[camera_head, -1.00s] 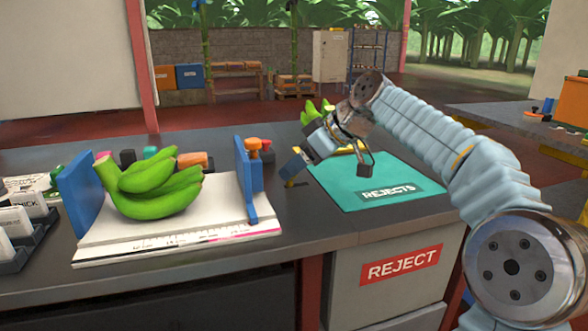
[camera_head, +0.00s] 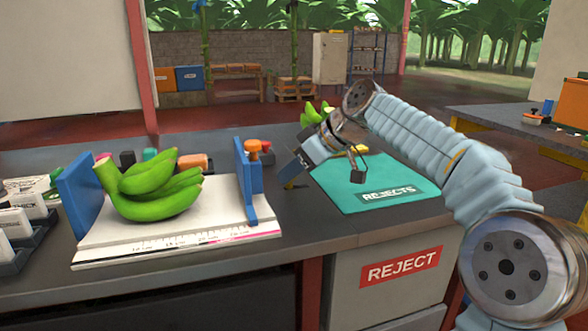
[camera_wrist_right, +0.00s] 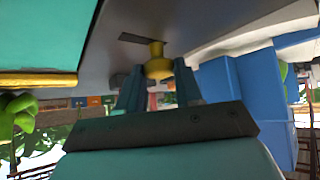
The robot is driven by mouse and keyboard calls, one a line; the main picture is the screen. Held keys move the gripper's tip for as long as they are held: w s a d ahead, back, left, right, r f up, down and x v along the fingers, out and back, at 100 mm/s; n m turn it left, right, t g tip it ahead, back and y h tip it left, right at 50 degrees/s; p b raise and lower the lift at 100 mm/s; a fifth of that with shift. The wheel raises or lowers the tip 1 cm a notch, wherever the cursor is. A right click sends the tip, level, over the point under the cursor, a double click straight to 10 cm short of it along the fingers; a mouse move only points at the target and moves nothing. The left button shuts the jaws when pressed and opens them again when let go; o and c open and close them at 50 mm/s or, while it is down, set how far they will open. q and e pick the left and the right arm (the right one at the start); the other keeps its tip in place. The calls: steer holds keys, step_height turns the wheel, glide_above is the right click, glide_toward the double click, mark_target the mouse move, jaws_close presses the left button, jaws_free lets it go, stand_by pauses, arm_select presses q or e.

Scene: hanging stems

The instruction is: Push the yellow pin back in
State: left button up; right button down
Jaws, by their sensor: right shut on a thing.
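The yellow pin (camera_wrist_right: 158,62) stands in a dark slot in the grey bench top (camera_wrist_right: 190,22) in the right wrist view. Its rounded, flared head is toward my right gripper (camera_wrist_right: 158,82), whose two fingers lie on either side and are shut on it. In the head view the right gripper (camera_head: 293,176) is low over the bench, between the blue upright and the teal mat. Only a sliver of yellow (camera_head: 290,185) shows there, and the fingers hide most of the pin. My left gripper is not in view.
Green bananas (camera_head: 155,190) lie on a white board between blue uprights (camera_head: 248,180), left of the gripper. An orange-topped knob (camera_head: 253,148) is by the right upright. The teal REJECTS mat (camera_head: 365,195) lies close on the right. Bare bench (camera_head: 300,225) is in front.

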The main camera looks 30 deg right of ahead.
steer(key=shift+s+d, duration=0.2)
steer(key=shift+d, duration=0.65)
steer(key=shift+s+d, duration=0.2)
steer(key=shift+d, duration=0.65)
steer(key=c, duration=0.8)
jaws_free()
steer(key=p+v, duration=0.1)
steer(key=v, duration=1.3)
steer(key=shift+a+p, duration=0.1)
steer(key=shift+p, duration=0.3)
steer(key=shift+f, duration=0.1)
